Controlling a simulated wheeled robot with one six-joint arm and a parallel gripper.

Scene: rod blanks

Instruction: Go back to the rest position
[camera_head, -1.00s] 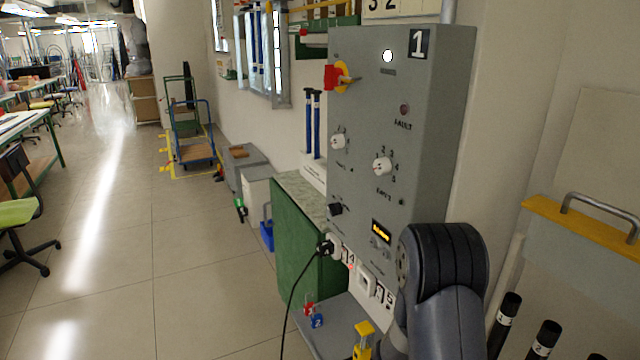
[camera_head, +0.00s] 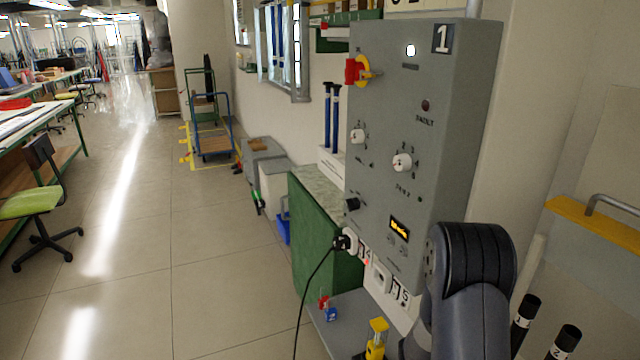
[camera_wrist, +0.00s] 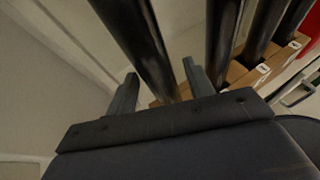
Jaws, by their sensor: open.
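My gripper (camera_wrist: 160,84) shows in the wrist view with its two fingers well apart, so it is open. A black rod (camera_wrist: 143,40) runs through the view between or just beyond the fingertips; I cannot tell whether they touch it. Other black rods (camera_wrist: 222,35) stand to its right in a brown wooden holder (camera_wrist: 240,76) with white labels. In the head view my arm is at the lower right and hides the gripper. Two black rods with white number labels, one marked 1 (camera_head: 525,318) and one marked 2 (camera_head: 566,340), stand right of my arm.
A grey control panel (camera_head: 420,130) marked 1 stands just behind my arm. A black cable (camera_head: 305,300) hangs from its socket. A yellow-edged grey unit (camera_head: 600,228) is at the right. A green cabinet (camera_head: 318,235) stands left of the panel. The aisle floor (camera_head: 150,240) at left is clear.

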